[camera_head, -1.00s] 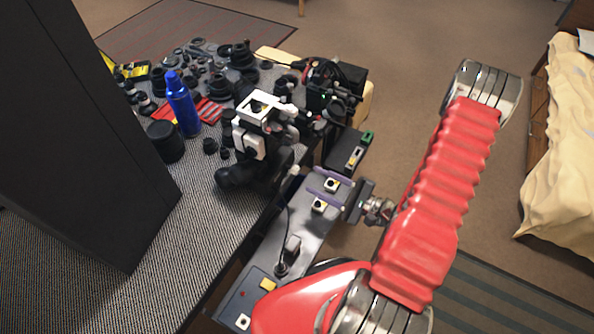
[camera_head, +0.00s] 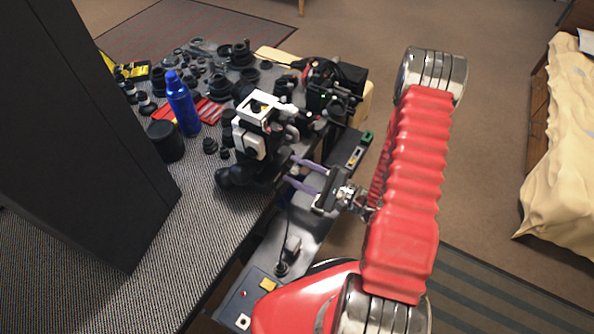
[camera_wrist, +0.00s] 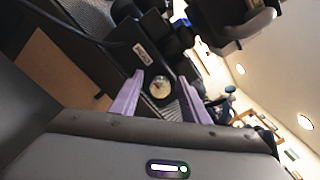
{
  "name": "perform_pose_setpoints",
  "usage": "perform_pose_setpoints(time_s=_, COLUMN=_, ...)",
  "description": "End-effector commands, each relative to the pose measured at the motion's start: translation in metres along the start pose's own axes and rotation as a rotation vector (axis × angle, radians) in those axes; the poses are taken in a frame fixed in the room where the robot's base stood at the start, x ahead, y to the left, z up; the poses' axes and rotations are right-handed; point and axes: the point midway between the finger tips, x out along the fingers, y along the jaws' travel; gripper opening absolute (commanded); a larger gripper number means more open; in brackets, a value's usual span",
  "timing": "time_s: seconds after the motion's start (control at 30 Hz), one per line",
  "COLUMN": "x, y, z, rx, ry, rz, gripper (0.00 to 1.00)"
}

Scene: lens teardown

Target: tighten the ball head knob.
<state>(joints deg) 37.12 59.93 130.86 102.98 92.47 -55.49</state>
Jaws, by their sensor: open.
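My gripper (camera_head: 289,170) is open, with its two purple fingers pointing left toward the black and white device (camera_head: 250,140) at the table's edge. In the wrist view, the fingers (camera_wrist: 161,77) stand apart on either side of a small round pale metal disc (camera_wrist: 159,88). It may be the ball head knob, but I cannot tell for sure. No contact between a finger and the disc is visible. I cannot make out the knob in the head view, where dark parts crowd the area in front of the fingertips.
A blue bottle (camera_head: 183,103) and a black cylinder (camera_head: 165,140) stand left of the device. Many lens parts and a red tray (camera_head: 209,112) lie behind. A tall dark panel (camera_head: 75,120) blocks the left. Open floor (camera_head: 490,100) lies to the right.

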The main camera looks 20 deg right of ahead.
Motion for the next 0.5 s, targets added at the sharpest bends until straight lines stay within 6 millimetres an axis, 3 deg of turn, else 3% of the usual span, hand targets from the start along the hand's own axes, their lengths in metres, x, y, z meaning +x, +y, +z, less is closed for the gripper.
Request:
perform_pose_setpoints(time_s=0.2, x=-0.0001, y=-0.0002, z=-0.0001, rx=0.0, ry=0.0, rz=0.0, gripper=0.4)
perform_pose_setpoints(time_s=0.5, x=-0.0003, y=-0.0001, z=-0.0002, rx=0.0, ry=0.0, rz=0.0, gripper=0.19)
